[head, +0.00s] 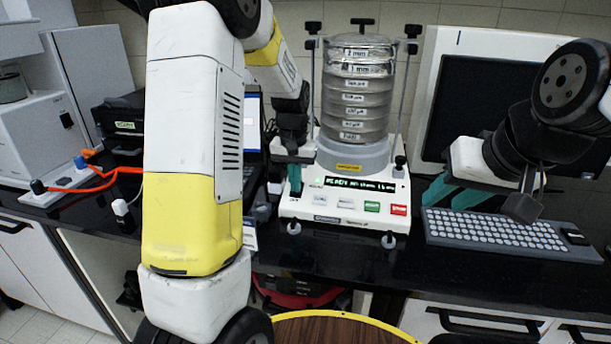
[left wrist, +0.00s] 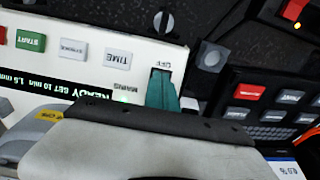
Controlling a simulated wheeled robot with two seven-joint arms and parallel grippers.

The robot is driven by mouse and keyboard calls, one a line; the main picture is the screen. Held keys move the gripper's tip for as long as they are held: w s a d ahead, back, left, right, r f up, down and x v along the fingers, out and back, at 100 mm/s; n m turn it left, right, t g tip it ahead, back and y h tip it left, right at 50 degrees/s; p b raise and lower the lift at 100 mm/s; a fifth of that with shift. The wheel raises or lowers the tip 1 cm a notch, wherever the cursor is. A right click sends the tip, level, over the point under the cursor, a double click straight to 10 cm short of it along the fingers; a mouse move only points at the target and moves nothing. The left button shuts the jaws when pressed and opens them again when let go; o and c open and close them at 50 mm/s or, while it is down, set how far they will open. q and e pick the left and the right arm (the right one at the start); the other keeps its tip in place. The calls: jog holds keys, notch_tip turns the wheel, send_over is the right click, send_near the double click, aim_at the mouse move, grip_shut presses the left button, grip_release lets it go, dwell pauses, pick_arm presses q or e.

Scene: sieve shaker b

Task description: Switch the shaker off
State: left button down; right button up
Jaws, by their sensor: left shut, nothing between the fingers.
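The sieve shaker (head: 345,205) stands on the black bench with a clamped stack of sieves (head: 356,95) on top. Its display (head: 352,184) is lit and reads READY with set values. In the left wrist view the front panel (left wrist: 140,75) shows upside down, with a lit green lamp beside the MAINS label. My left gripper (head: 294,178) is shut and empty at the panel's left end. Its teal fingertips (left wrist: 162,88) lie over the mains switch area, by the OFF label, and hide the switch. Contact cannot be told. My right gripper (head: 452,193) is open and empty over the keyboard.
A grey keyboard (head: 500,233) lies right of the shaker, before a dark monitor (head: 478,105). A black device with red and grey buttons (left wrist: 262,105) is left of the shaker. Orange cables (head: 105,178) lie further left. The bench's front edge is close to the shaker's feet.

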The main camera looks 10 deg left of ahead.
pick_arm(q)
jog(key=shift+s+f, duration=0.1)
jog(key=shift+f, duration=0.2)
jog(key=shift+w+r, duration=0.45)
jog(key=shift+w, duration=0.35)
